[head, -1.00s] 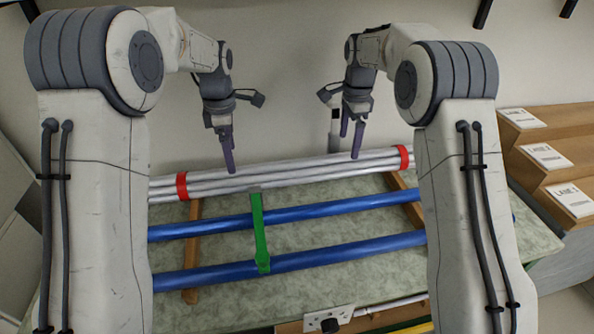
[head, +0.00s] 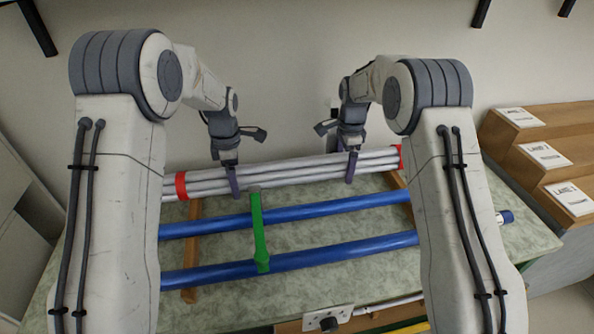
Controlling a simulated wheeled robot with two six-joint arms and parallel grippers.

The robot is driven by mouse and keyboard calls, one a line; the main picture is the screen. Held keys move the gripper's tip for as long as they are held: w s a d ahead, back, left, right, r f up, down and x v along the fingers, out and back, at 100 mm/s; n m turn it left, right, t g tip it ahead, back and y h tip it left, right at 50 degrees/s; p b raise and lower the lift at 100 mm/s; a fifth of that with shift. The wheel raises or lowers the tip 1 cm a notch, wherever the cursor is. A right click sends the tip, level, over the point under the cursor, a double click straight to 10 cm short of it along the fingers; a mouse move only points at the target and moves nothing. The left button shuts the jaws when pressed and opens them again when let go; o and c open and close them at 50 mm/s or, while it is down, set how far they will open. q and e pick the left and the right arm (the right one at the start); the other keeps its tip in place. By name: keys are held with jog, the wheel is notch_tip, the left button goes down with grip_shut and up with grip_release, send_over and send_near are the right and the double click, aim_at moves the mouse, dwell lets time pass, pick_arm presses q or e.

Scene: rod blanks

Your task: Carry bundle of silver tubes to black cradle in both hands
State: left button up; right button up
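The bundle of silver tubes (head: 290,176) lies level along the back of the green table, with a red band near each end. My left gripper (head: 231,172) is down at the bundle, left of its middle, with one finger in front of the tubes. My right gripper (head: 351,162) is down at the bundle's right part, also with one finger in front. The other finger of each is hidden, so I cannot tell if they squeeze the tubes. I cannot make out a black cradle.
Two blue tubes (head: 300,261) lie across wooden rails (head: 190,283) in front of the bundle, with a green bar (head: 259,235) across them. Wooden steps with lane cards (head: 545,155) stand at the right. A white plate with a black knob (head: 329,324) is at the front edge.

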aim_at(346, 154)
pick_arm(q)
grip_shut()
pick_arm(e)
grip_shut()
pick_arm(q)
jog(key=shift+r, duration=0.15)
pick_arm(e)
jog(key=shift+r, duration=0.2)
